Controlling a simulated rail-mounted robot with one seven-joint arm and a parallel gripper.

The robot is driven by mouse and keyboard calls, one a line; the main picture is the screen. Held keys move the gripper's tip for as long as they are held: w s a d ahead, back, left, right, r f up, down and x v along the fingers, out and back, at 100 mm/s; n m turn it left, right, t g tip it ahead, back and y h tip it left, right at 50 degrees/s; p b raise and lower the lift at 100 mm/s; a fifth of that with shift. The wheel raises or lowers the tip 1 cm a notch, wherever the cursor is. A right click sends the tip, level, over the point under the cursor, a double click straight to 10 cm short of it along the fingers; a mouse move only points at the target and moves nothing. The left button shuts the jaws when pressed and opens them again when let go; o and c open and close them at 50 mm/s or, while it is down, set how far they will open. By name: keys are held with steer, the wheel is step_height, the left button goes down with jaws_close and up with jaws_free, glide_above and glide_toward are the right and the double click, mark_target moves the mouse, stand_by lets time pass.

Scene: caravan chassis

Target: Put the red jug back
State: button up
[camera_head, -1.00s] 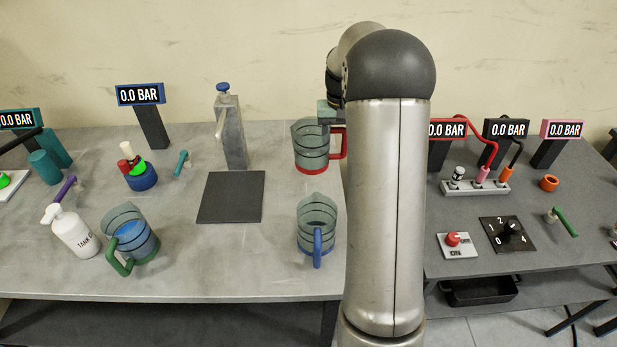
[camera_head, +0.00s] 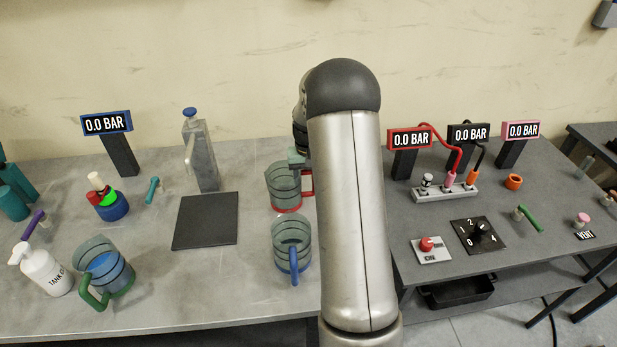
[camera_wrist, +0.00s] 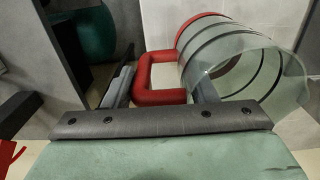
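The red jug (camera_head: 284,186) is a clear jug with dark rings, a red base rim and a red handle. It appears upright behind the blue-handled jug (camera_head: 292,240). I cannot tell whether its base touches the table. My gripper (camera_wrist: 160,88) has its fingers on either side of the red handle (camera_wrist: 157,97) in the wrist view, and the jug has moved with it. The clear body of the red jug (camera_wrist: 240,58) lies to the right there. In the head view my arm hides part of the table right of the jug.
A dark square mat (camera_head: 206,221) lies left of the jugs, with a grey dispenser (camera_head: 201,155) behind it. A green-handled jug (camera_head: 103,270) and a white bottle (camera_head: 45,270) stand at the left. A socket strip (camera_head: 445,192) and a dial (camera_head: 479,236) are at the right.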

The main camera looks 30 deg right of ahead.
steer(key=o, duration=0.4)
step_height(320, 180, up, 12)
steer(key=shift+a+r+b, duration=0.1)
steer(key=shift+r+b, duration=0.1)
steer(key=shift+b, duration=0.55)
steer(key=s+a+r+n, duration=0.3)
steer(key=s+a, duration=1)
steer(key=a, duration=0.2)
steer(key=shift+n+t, duration=0.4)
steer(key=shift+n, duration=0.5)
steer(key=s+a+f, duration=0.1)
steer(key=s+a, duration=0.1)
steer(key=s, duration=0.3)
steer(key=s+a+f, duration=0.2)
steer(key=s+a, duration=0.1)
steer(key=s, duration=0.2)
steer(key=s+a+f, duration=0.1)
steer(key=s+a, duration=0.1)
steer(key=s, duration=0.4)
steer(key=shift+a+f, duration=0.15)
steer(key=shift+a, duration=0.2)
steer(key=shift+s, duration=0.1)
